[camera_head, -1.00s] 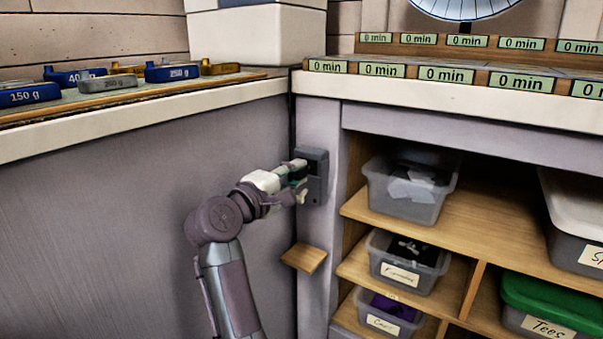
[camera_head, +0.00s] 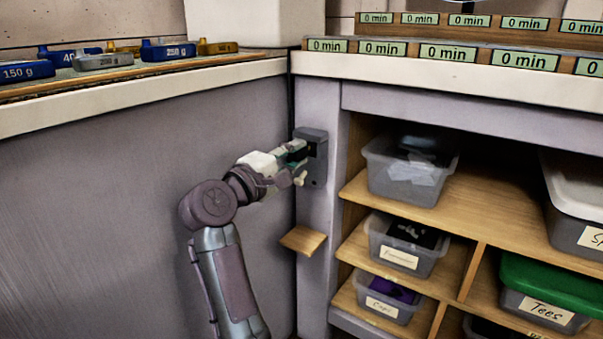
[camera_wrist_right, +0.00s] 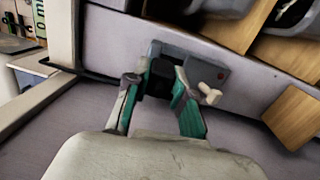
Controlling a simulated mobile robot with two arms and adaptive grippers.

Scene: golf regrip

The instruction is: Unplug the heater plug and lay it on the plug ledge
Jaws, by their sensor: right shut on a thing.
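The grey wall socket box (camera_head: 318,172) is on the lilac post at the corner. My right gripper (camera_head: 300,160) is at the front of the box, shut on the dark heater plug (camera_wrist_right: 159,82). The fingers hide much of the plug. I cannot tell whether its pins are in the socket or just clear of it. The plug ledge (camera_head: 303,240), a small wooden shelf, is bare below the box; the wrist view shows it at the right (camera_wrist_right: 296,116). My left gripper is out of view.
Wooden shelves (camera_head: 372,195) with labelled bins (camera_head: 405,248) stand right of the post. Weights (camera_head: 168,52) lie on the left counter, and a row of timer labels (camera_head: 448,54) runs along the right counter. A small pale piece (camera_wrist_right: 210,94) is beside the right finger.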

